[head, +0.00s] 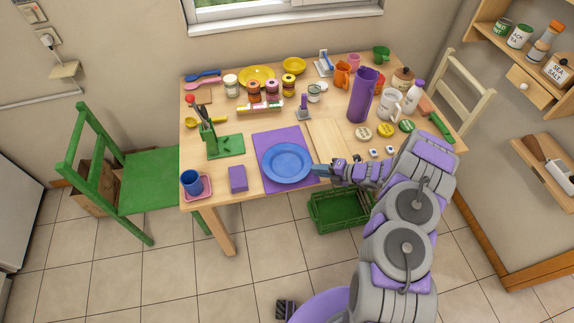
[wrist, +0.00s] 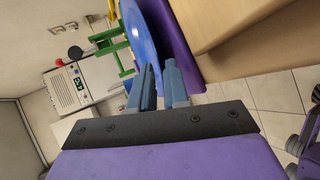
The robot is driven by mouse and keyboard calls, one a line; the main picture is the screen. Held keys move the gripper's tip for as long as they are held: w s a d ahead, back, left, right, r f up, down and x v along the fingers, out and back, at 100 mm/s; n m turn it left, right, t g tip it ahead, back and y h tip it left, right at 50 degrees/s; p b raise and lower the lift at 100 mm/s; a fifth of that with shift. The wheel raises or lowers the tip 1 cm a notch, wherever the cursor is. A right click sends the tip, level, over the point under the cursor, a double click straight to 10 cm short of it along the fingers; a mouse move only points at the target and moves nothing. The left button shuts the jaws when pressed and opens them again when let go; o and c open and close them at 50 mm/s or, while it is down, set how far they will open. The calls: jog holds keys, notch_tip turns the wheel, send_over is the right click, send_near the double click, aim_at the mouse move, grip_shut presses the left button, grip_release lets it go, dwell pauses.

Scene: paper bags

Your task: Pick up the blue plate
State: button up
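The blue plate (head: 286,161) lies flat on a purple placemat (head: 262,145) near the front edge of the wooden table. My gripper (head: 316,170) is at the plate's right rim, low over the table. In the wrist view, the blue plate (wrist: 143,35) reaches down to my gripper's two blue-grey fingertips (wrist: 160,66). A gap shows between the fingers, with the plate's rim at or between their tips. I cannot tell whether they touch it.
A wooden board (head: 328,138) lies right of the placemat. A purple block (head: 238,179) and a blue cup (head: 192,181) stand to the left. Jars and a purple vase (head: 363,95) stand behind. A green crate (head: 340,210) is below the table's front edge.

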aim_at(311, 174)
jog(key=shift+b+x, duration=0.35)
jog(key=shift+x, duration=1.25)
jog(key=shift+s, duration=0.1)
jog(key=shift+f, duration=0.1)
grip_shut()
jog(key=shift+a, duration=0.1)
jog(key=shift+s+f, duration=0.15)
jog(key=shift+f, duration=0.05)
